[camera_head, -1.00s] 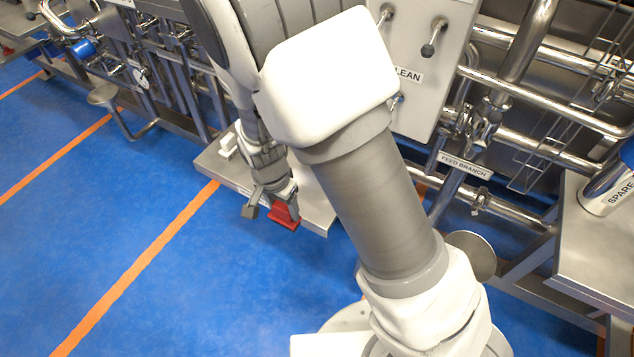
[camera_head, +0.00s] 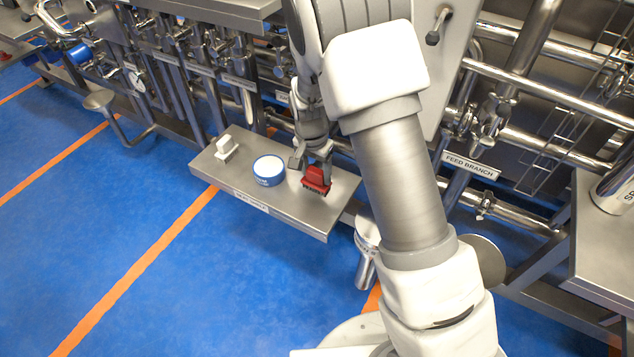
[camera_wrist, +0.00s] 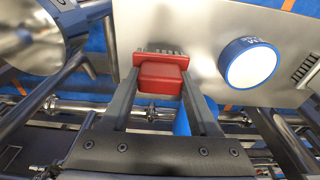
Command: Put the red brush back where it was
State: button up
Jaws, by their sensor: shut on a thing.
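The red brush (camera_head: 316,181) is between the fingers of my gripper (camera_head: 312,164) at the right part of the steel shelf (camera_head: 290,214). In the wrist view the red brush (camera_wrist: 160,78) fills the space between both fingertips of my gripper (camera_wrist: 157,82), its bristle edge towards the shelf (camera_wrist: 195,20). My gripper is shut on the brush. I cannot tell whether the bristles touch the shelf or hang just above it.
A round blue-rimmed tub with a white top (camera_head: 268,170) stands left of the brush, and shows in the wrist view (camera_wrist: 249,63). A white brush (camera_head: 226,147) lies at the shelf's left end. Pipes and a "FEED BRANCH" label (camera_head: 470,165) are to the right.

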aim_at(317, 181)
notch_tip(317, 181, down, 4)
jog(key=shift+r+b, duration=0.1)
jog(key=shift+b, duration=0.55)
jog(key=shift+w+d, duration=0.1)
jog(key=shift+w, duration=0.05)
jog(key=o, duration=1.3)
jog(key=shift+f, duration=0.2)
jog(key=r+p, duration=0.1)
jog(key=r, duration=0.3)
jog(key=s+r+p, duration=0.1)
jog(key=r, duration=0.3)
jog(key=r+p, duration=0.1)
jog(key=r, duration=0.3)
jog(key=shift+s+a+r+p, duration=0.15)
jog(key=shift+a+p, duration=0.25)
